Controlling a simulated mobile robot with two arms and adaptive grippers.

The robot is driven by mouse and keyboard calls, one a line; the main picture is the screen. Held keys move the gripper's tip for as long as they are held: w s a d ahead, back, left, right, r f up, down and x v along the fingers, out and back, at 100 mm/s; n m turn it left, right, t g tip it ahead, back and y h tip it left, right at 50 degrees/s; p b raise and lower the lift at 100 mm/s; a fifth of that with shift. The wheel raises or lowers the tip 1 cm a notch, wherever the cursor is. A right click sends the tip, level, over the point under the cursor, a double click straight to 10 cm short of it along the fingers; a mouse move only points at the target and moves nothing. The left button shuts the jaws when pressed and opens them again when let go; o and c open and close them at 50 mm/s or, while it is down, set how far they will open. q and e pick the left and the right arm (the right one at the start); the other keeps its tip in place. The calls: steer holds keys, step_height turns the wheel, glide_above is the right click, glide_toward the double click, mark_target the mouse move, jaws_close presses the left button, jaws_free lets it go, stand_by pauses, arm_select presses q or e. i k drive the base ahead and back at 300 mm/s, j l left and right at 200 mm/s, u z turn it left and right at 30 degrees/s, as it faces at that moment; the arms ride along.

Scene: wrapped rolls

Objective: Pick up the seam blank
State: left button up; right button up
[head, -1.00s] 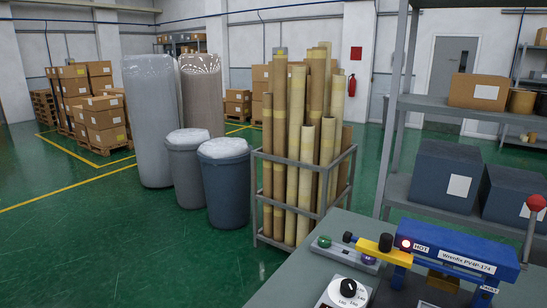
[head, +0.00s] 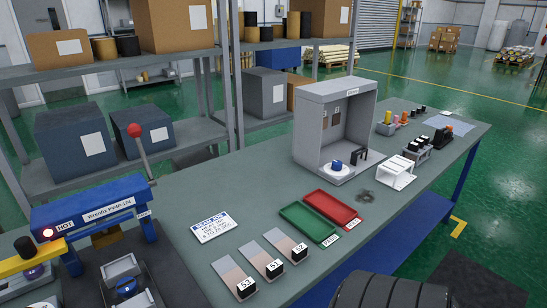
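Flat two-tone strips lie side by side on the grey bench (head: 180,195). Each has a dark labelled block at its near end: S3 (head: 235,278), S1 (head: 263,262) and S2 (head: 285,246). These look like seam samples or blanks, but I cannot tell which one is the task's seam blank. A blue heat sealer (head: 95,212) marked HOT, with a red-knobbed lever (head: 135,132), stands at the bench's left. A white card (head: 215,227) headed something like "SEAM JOB" lies between; its small print is unreadable. Neither gripper is in view.
A green tray (head: 308,222) and a red tray (head: 333,208) lie behind the strips. A grey open booth (head: 345,95) stands behind them. A white stand (head: 398,172) and small tools are further right. Shelves with boxes (head: 75,138) line the back left.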

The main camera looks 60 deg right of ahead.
mark_target(242, 286)
steer(key=z, duration=1.5)
